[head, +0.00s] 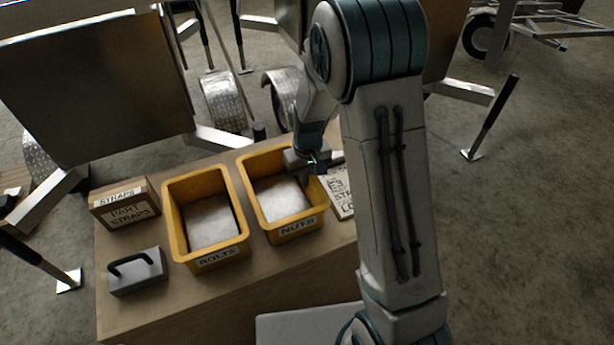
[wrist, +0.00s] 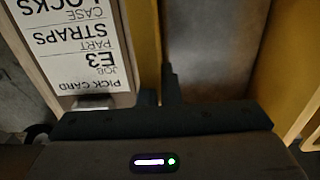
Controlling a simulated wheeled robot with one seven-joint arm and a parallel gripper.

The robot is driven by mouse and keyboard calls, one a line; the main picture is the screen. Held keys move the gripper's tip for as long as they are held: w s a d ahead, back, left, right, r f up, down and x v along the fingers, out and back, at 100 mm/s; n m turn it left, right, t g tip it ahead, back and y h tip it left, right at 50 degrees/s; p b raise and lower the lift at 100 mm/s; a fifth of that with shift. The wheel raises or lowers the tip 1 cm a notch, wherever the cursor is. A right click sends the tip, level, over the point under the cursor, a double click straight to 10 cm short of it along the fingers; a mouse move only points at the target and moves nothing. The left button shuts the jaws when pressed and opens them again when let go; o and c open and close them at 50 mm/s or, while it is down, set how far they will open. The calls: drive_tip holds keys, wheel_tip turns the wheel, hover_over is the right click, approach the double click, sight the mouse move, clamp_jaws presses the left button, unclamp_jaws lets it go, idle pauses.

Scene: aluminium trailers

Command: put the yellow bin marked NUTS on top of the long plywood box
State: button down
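The yellow bin marked NUTS (head: 294,229) stands on the wooden bench, right of a matching bin. Its inside looks empty, with a pale floor. My gripper (head: 318,166) is at its right wall, near the back corner. In the wrist view, my gripper's dark fingers (wrist: 161,92) are close together at the yellow wall (wrist: 143,35), one on the bin's inner side. They look shut on the wall, though the contact is partly hidden. I cannot clearly identify a long plywood box; my arm hides part of the bench's right side.
The yellow BOLTS bin (head: 219,255) stands close left of NUTS. A brown STRAPS box (head: 125,205) and a grey handled block (head: 137,272) are farther left. A pick card (wrist: 84,45) lies right of NUTS. Trailers stand behind; floor (head: 540,230) at right is clear.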

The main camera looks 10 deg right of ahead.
drive_tip(key=shift+f, duration=0.15)
drive_tip(key=c, duration=1.6)
unclamp_jaws()
drive_tip(key=shift+c, duration=0.2)
